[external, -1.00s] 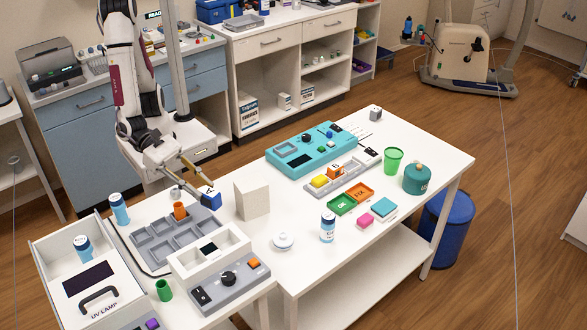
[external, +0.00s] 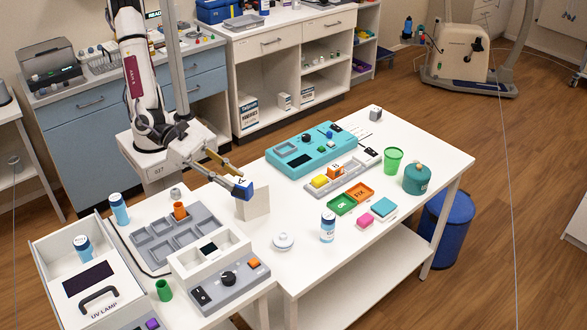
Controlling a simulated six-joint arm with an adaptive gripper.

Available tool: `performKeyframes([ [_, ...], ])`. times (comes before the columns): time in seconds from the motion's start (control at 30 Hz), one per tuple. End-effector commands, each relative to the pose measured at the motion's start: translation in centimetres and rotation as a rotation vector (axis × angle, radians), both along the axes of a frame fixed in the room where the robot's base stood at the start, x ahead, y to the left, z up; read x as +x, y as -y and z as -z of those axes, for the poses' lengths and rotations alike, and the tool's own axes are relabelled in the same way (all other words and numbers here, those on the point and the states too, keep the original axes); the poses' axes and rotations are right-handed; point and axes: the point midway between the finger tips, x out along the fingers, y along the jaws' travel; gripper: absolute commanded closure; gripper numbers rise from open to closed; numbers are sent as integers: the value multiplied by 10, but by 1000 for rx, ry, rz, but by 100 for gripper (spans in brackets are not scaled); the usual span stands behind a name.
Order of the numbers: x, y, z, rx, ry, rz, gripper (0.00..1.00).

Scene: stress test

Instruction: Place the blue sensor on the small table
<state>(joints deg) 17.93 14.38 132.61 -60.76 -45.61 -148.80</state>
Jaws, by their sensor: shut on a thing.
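The blue sensor (external: 243,190) is a small dark blue block with a pale top bearing a dark mark. My gripper (external: 239,182) is shut on it and holds it in front of the upper part of a cream upright block (external: 254,204). Whether the sensor touches that block I cannot tell. Two white tables show: a smaller one at the left (external: 135,204) and a longer one at the right (external: 441,152). The sensor is near the place where the two meet.
On the left table are a grey compartment tray (external: 152,243), an orange cup (external: 180,211) and a control box (external: 228,284). The right table holds a teal device (external: 303,147), a white lidded dish (external: 283,241) and a bottle (external: 328,227). Its front right part is clear.

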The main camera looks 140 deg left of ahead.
Motion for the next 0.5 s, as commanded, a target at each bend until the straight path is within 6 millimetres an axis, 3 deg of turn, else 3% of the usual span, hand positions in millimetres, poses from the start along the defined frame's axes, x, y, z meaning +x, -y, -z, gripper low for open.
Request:
performKeyframes([
  [0.5, 57, -120, 0, -9, -9, -184, 99],
])
